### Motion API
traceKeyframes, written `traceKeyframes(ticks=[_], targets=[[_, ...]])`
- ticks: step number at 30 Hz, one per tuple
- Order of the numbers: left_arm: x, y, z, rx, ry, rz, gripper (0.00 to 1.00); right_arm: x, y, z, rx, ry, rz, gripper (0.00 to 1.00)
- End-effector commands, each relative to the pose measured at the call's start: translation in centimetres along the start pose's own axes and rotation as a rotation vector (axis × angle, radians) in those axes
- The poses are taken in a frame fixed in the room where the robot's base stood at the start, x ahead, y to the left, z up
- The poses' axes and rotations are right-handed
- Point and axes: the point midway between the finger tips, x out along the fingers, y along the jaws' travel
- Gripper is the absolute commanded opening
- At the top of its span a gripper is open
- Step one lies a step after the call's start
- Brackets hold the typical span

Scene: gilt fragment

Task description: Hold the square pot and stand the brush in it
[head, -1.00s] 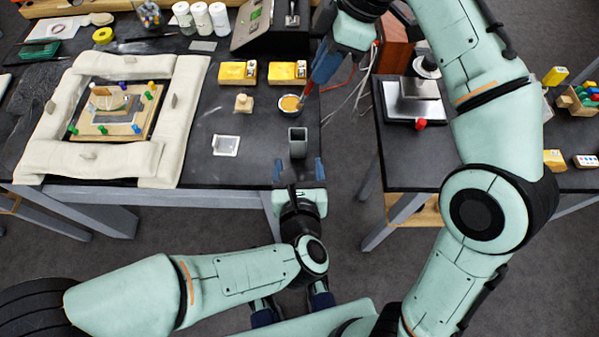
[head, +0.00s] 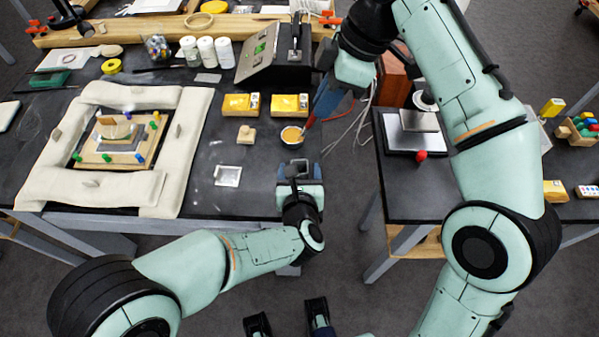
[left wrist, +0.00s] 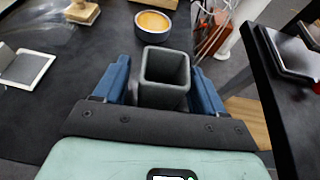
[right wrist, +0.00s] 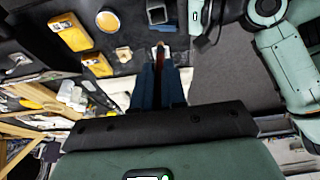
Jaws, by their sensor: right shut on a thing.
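The square pot (head: 299,169) is a grey, open-topped square cup standing near the front right edge of the dark table. My left gripper (head: 299,174) is open, with one blue finger on each side of the pot. In the left wrist view the pot (left wrist: 165,75) is upright between the fingers, with small gaps beside it. My right gripper (head: 322,108) is shut on the brush (head: 310,121), beyond the pot and slightly to its right. In the right wrist view the reddish brush (right wrist: 160,54) sticks out past the fingertips. The fingers hide much of the brush.
A small bowl of orange stuff (head: 292,135) stands just behind the pot. A beige stamp-like block (head: 246,134), a white square tile (head: 228,176) and two yellow boxes (head: 240,105) lie to the left. A padded frame (head: 187,130) fills the left side. A gap separates the right table (head: 410,190).

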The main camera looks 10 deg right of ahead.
Motion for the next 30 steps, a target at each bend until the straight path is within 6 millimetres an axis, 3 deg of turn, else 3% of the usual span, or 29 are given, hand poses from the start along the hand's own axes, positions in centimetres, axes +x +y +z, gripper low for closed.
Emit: traceKeyframes(ticks=[1, 4, 5, 13, 24, 30], targets=[[0.0, 0.0, 0.0, 0.0, 0.0, 0.0, 0.53, 0.0, 0.0, 0.0, 0.0, 0.0, 0.0, 0.0], [0.0, 0.0, 0.0, 0.0, 0.0, 0.0, 0.2, 0.0, 0.0, 0.0, 0.0, 0.0, 0.0, 0.0], [0.0, 0.0, 0.0, 0.0, 0.0, 0.0, 0.17, 0.0, 0.0, 0.0, 0.0, 0.0, 0.0, 0.0], [0.0, 0.0, 0.0, 0.0, 0.0, 0.0, 0.17, 1.1, 0.1, -0.3, -0.113, -0.046, -0.042, 0.0], [0.0, 0.0, 0.0, 0.0, 0.0, 0.0, 0.17, 5.6, 0.2, -1.7, -0.783, -0.262, -0.172, 0.0], [0.0, 0.0, 0.0, 0.0, 0.0, 0.0, 0.17, 6.7, 0.3, -1.9, -0.986, -0.314, -0.178, 0.0]])
